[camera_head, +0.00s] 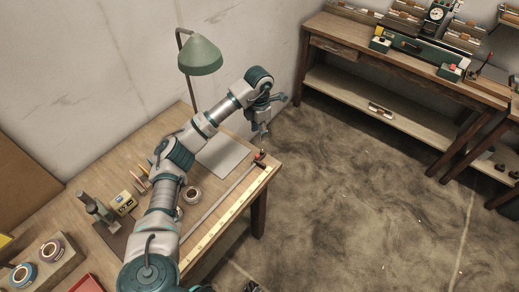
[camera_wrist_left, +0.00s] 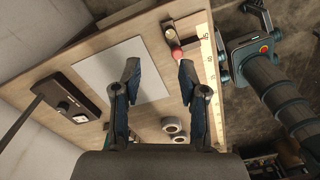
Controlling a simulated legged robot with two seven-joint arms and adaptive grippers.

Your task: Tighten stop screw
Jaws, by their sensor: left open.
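The stop (camera_head: 260,157), a small dark block with a red part, sits at the far end of a long metal rail near the table's right corner. In the left wrist view the stop's red knob (camera_wrist_left: 176,53) shows just left of the right finger's tip. A separate stop screw cannot be made out. My left gripper (camera_head: 262,127) is above the stop, pointing down. In the left wrist view its two fingers (camera_wrist_left: 160,68) are apart with nothing between them. My right arm shows at the right of that view; its gripper (camera_wrist_left: 250,48) does not show its jaw state clearly.
A yellow ruler (camera_head: 215,231) runs along the table's front edge. A white tape roll (camera_head: 193,196) and a grey sheet (camera_head: 222,158) lie on the table. A green lamp (camera_head: 199,57) stands behind, left of my left gripper. Floor lies beyond the right edge.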

